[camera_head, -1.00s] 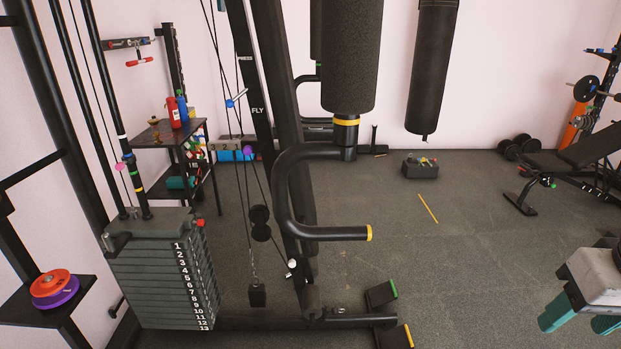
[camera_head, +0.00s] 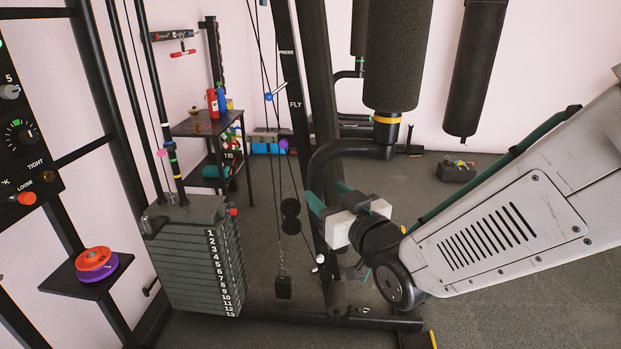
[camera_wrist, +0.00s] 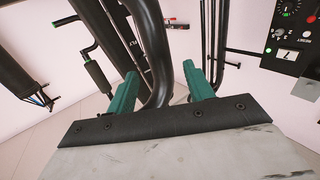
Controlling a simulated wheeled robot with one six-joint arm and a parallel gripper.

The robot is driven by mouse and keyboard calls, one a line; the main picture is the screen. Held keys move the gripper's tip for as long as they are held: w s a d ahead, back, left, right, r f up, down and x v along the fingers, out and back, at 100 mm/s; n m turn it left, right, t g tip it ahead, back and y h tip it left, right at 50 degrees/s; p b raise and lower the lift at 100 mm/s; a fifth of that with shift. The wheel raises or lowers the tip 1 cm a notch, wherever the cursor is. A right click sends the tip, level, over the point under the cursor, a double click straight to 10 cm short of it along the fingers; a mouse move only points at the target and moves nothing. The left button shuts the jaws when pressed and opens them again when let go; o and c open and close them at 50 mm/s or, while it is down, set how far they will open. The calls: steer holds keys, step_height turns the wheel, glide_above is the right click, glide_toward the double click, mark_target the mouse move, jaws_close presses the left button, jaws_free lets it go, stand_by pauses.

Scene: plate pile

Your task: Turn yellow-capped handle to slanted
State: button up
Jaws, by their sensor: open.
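The yellow-capped handle is a bent black tube (camera_head: 345,148) hanging below a black padded roller with a yellow band (camera_head: 387,119). Its upper bend shows in the head view; its lower arm and yellow end cap are hidden behind my gripper and arm. My gripper (camera_head: 328,197), with teal fingers, is open at the handle's upright part. In the wrist view the tube (camera_wrist: 157,50) passes between the two spread fingers of my gripper (camera_wrist: 161,78). Whether a finger touches the tube cannot be told.
A numbered weight stack (camera_head: 195,255) stands left, with cables and the upright frame close to my gripper. A control panel (camera_head: 22,135) and a small shelf with orange and purple discs (camera_head: 98,262) are at far left. A second, green-ended handle (camera_wrist: 95,72) shows in the wrist view.

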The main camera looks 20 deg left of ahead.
mark_target(310, 179)
steer(key=x, duration=0.7)
steer(key=shift+w+a, duration=0.15)
steer(key=shift+a, duration=0.1)
jaws_close()
